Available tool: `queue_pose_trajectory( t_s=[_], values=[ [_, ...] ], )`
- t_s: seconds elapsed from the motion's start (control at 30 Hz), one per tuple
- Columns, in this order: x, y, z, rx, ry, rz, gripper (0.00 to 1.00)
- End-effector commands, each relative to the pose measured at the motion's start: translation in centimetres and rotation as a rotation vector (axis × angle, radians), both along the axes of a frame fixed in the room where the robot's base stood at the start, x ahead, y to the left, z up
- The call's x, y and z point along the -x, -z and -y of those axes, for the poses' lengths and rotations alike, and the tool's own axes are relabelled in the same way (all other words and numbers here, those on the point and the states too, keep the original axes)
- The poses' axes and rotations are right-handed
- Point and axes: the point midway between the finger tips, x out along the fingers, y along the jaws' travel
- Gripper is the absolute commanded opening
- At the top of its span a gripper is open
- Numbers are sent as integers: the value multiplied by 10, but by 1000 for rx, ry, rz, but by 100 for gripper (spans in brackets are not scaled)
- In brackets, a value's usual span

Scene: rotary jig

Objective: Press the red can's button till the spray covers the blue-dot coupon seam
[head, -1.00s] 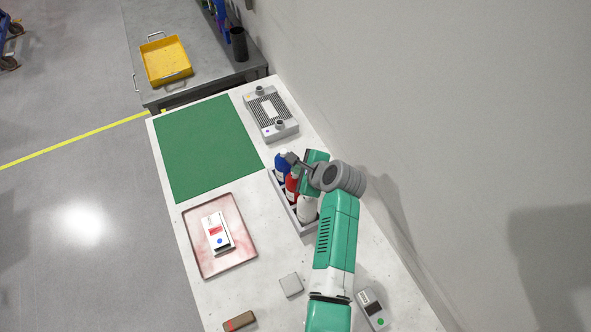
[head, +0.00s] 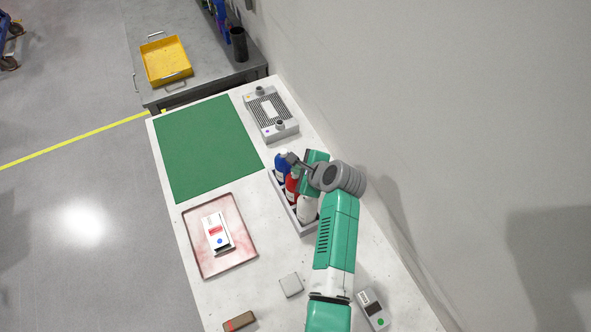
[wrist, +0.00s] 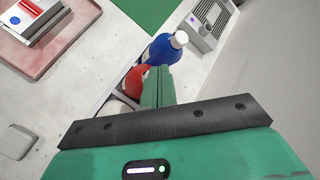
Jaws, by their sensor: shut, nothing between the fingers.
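The red can (head: 291,188) stands in a grey rack between a blue can (head: 281,170) and a white can (head: 307,210). My gripper (head: 291,158) is shut and empty, with its fingertips close above the red can's top. In the wrist view the closed fingers (wrist: 158,82) sit right beside the red can (wrist: 133,80) and partly hide it; whether they touch its button I cannot tell. The blue-dot coupon (head: 220,241), white with a red patch, lies on a pinkish tray (head: 243,259). The coupon also shows in the wrist view (wrist: 35,14). No spray in the air is visible.
A green mat (head: 208,145) and a grey vented unit (head: 290,129) lie at the far end. A grey block (head: 291,285), a brown block (head: 239,321) and a device with a green button (head: 373,309) are nearer. The wall stands close on the right.

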Motion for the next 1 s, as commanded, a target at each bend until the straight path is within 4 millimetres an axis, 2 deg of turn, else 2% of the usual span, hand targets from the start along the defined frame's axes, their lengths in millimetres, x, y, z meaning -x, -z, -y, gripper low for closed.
queue_pose_trajectory(
  t_s=[0.33,0.6,1.0],
  values=[
    [0,1,0,0,-1,-1,0],
    [0,10,0,0,-1,-1,0],
    [2,6,0,0,-1,-4,0]
  ],
)
